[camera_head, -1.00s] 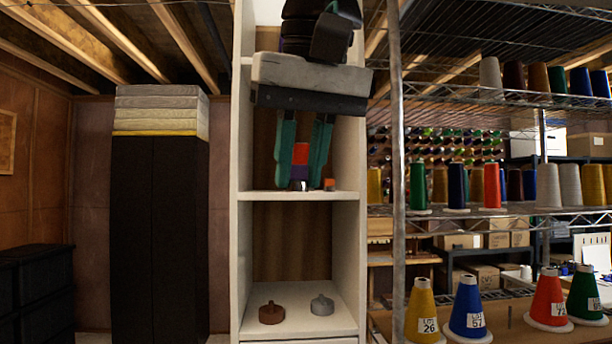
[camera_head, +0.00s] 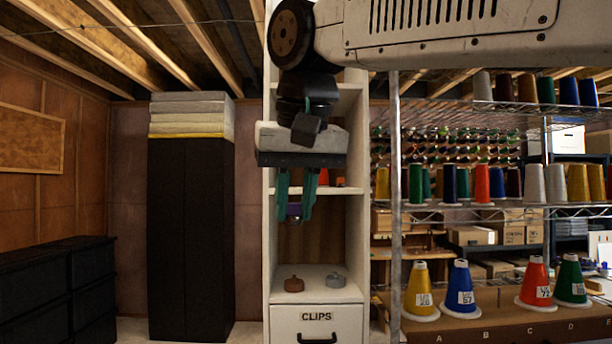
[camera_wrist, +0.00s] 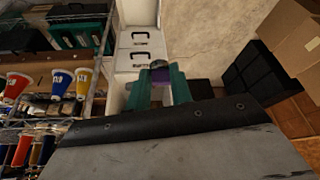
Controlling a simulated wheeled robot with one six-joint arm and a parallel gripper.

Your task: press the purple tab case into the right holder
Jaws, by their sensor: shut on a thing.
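My gripper (camera_head: 294,212) is shut on the purple tab case (camera_head: 294,209), held between its two green fingers in front of the white cabinet, below the upper shelf's level. In the wrist view the purple tab case (camera_wrist: 159,76) shows between the fingertips of my gripper (camera_wrist: 159,72). A pale, shiny part shows at the case's lower end. The fingers partly hide the case. I cannot make out the right holder in either view.
A red item (camera_head: 323,178) and an orange one (camera_head: 340,181) stand on the upper shelf. A brown round piece (camera_head: 293,284) and a grey one (camera_head: 335,281) sit on the lower shelf, above the CLIPS drawer (camera_head: 317,322). Thread cones (camera_head: 462,292) stand right; a black cabinet (camera_head: 188,235) stands left.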

